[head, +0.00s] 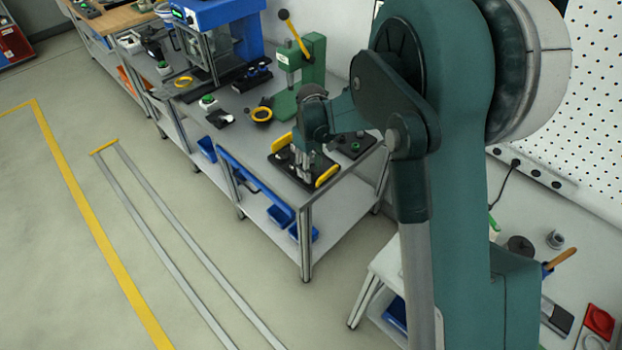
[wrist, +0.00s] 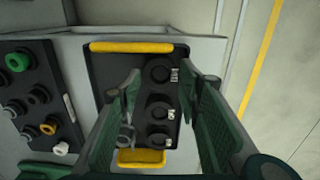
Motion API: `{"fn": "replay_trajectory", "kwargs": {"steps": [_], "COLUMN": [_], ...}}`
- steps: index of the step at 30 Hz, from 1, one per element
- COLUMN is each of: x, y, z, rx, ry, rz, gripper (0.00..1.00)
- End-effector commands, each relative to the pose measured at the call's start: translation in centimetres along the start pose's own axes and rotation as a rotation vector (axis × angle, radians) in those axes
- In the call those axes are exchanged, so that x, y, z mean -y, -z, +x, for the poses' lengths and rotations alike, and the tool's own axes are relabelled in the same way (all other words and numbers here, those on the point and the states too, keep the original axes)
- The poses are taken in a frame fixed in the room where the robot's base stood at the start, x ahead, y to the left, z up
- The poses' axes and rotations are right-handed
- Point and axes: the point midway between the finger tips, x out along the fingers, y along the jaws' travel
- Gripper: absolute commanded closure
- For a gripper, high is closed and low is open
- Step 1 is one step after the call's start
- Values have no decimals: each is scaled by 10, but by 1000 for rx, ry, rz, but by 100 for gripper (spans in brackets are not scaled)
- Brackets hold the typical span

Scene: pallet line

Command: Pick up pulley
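My gripper (wrist: 162,88) is open in the wrist view, with one green-padded finger on each side and nothing held. It points down over a black tray (wrist: 105,72) with a yellow handle at each end. Between the fingers are several dark round parts in a column with small white labels; I cannot tell for certain which is the pulley. A greyish ring-shaped part (wrist: 126,138) lies by the left finger, partly hidden by it. In the head view my gripper (head: 303,176) is low over the same tray (head: 279,161) near the bench corner.
A second black tray (wrist: 60,92) with a green knob, a yellow ring and a white part lies close on the left in the wrist view. A green lever press (head: 312,62) stands behind in the head view.

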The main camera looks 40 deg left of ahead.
Motion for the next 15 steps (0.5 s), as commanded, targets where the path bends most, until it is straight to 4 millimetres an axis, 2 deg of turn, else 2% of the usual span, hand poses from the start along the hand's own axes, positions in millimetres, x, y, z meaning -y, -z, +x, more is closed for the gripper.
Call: {"fn": "replay_trajectory", "kwargs": {"steps": [6,15], "x": [0,0], "y": [1,0], "z": [24,33], "rx": [0,0], "ry": [0,0], "rz": [0,0], "gripper": [65,65]}}
